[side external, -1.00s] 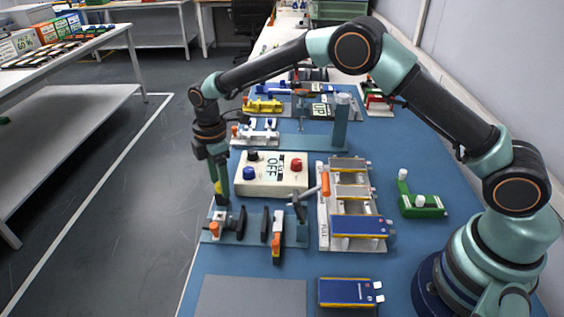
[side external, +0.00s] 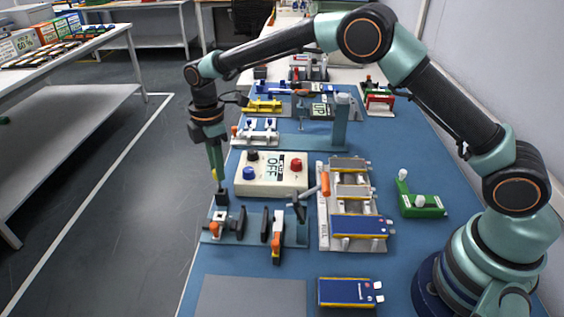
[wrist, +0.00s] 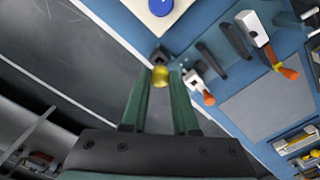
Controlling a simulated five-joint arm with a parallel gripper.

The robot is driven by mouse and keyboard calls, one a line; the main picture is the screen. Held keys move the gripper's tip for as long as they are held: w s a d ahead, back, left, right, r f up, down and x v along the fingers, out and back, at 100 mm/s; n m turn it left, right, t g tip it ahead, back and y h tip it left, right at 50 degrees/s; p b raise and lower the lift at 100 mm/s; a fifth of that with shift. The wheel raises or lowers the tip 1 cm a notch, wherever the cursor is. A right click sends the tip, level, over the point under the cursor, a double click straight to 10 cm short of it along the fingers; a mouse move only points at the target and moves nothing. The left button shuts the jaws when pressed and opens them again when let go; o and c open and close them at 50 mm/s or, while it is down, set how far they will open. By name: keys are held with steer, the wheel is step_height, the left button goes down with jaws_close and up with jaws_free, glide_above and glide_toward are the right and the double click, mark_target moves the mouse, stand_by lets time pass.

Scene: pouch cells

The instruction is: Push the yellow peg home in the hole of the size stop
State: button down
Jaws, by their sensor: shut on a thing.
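My gripper (wrist: 159,76) is shut on the yellow peg (wrist: 160,77); its rounded yellow end shows between the two green fingertips. In the side view my gripper (side external: 219,184) points down, with a bit of the yellow peg (side external: 214,174) showing at its left. A small dark block, seemingly the size stop (side external: 221,199), stands below the fingertips at the left end of the fixture plate. It also shows just beyond the peg in the wrist view (wrist: 160,55). The hole and the peg's lower end are hidden, so I cannot tell whether the peg is in the hole.
An orange-handled clamp (side external: 276,248) and dark upright plates stand right of the stop. A cream switch box (side external: 272,184) sits behind. A rack of pouch cells (side external: 323,225) is farther right. The grey mat (side external: 250,297) in front is bare.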

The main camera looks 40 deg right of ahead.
step_height(320, 180, up, 15)
steer(key=s+a+f, duration=0.4)
steer(key=s+f, duration=0.2)
steer(key=f, duration=0.3)
steer(key=shift+a, duration=0.15)
steer(key=shift+s, duration=0.1)
steer(key=shift+f, duration=2.85)
steer(key=shift+f, duration=2.35)
steer(key=c, duration=0.6)
jaws_free()
